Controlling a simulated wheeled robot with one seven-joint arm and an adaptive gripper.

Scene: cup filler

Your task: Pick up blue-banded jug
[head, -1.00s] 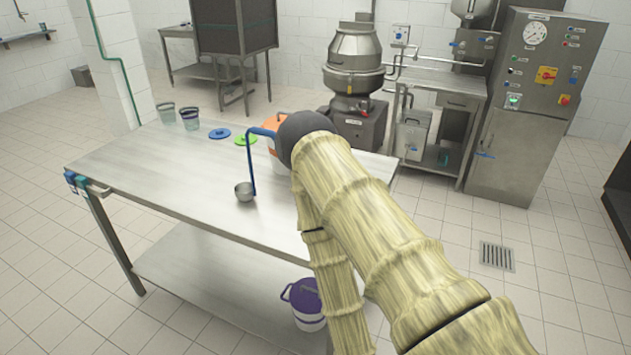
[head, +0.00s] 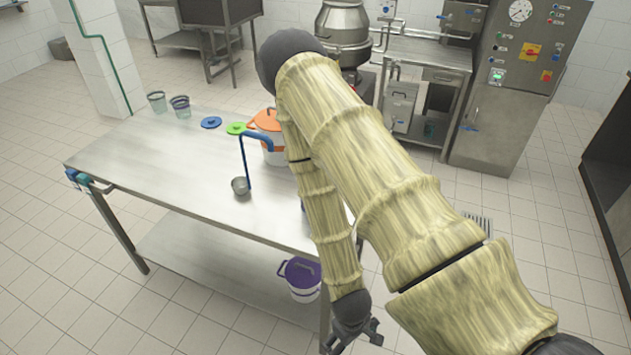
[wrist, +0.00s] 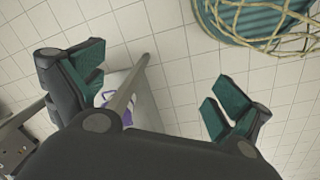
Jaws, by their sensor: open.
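I cannot make out a blue-banded jug with certainty. A small blue bit (head: 302,205) shows at the left edge of my arm over the table, mostly hidden. Two clear vessels with dark bands stand at the table's far left corner, a left one (head: 157,101) and a right one (head: 180,106); their band colour is hard to tell. My gripper (head: 352,342) is open and empty, low in front of the table's near right corner. In the wrist view its teal-padded fingers (wrist: 160,95) are spread, with a table leg and tiled floor beyond.
The steel table (head: 150,165) holds a ladle (head: 241,186) with a blue handle, blue (head: 211,122) and green (head: 235,128) lids, and an orange-lidded bucket (head: 268,121). A purple-lidded bucket (head: 301,279) stands on the lower shelf. The table's left half is mostly clear.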

